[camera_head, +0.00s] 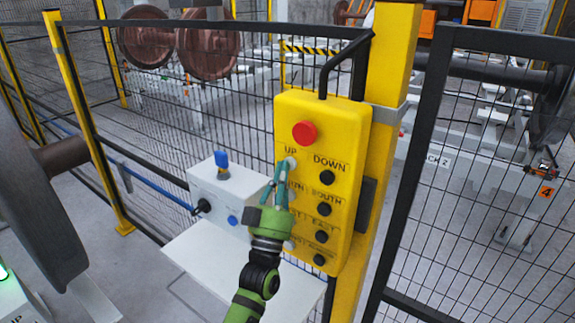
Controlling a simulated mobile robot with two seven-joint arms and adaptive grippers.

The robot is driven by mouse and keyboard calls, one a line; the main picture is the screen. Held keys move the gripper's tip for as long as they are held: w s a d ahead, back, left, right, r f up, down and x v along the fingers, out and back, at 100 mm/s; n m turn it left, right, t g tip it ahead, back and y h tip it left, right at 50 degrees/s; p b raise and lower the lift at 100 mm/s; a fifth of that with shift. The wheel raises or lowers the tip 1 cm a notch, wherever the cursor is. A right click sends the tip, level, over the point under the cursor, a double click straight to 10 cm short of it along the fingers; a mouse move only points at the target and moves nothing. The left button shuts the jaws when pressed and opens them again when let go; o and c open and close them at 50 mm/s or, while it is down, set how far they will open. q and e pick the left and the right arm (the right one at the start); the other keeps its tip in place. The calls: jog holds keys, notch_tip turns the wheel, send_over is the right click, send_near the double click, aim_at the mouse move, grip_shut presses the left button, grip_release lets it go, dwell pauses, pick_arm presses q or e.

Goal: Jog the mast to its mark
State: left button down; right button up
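A yellow control pendant (345,150) hangs on a yellow post. It has a red stop button (305,133) on top and two columns of labelled buttons below. The pale UP button (291,162) is at the upper left, and the black DOWN button (326,177) is to its right. My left gripper (280,167) is in front of the left column, its teal fingers drawn together and their tips beside the UP button. I cannot tell whether they touch it. The gripper partly covers the lower left buttons and labels. I cannot make out the mast or its mark. My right gripper is not in view.
A white box (220,193) with a blue-topped knob stands left of the pendant, above a pale shelf (215,262). Black mesh fencing (480,180) closes off the area behind. Rusty wheels (207,50) stand beyond it. A large grey wheel (35,190) is at the left.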

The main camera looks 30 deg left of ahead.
pick_arm(q)
jog(key=shift+s, duration=0.15)
jog(key=shift+s+p, duration=0.3)
jog(key=shift+s, duration=0.3)
jog(key=s, duration=0.1)
jog(key=s+p, duration=0.1)
jog(key=s, duration=0.3)
jog(key=shift+a+p, duration=0.25)
jog(key=shift+p, duration=0.05)
dwell(1.8)
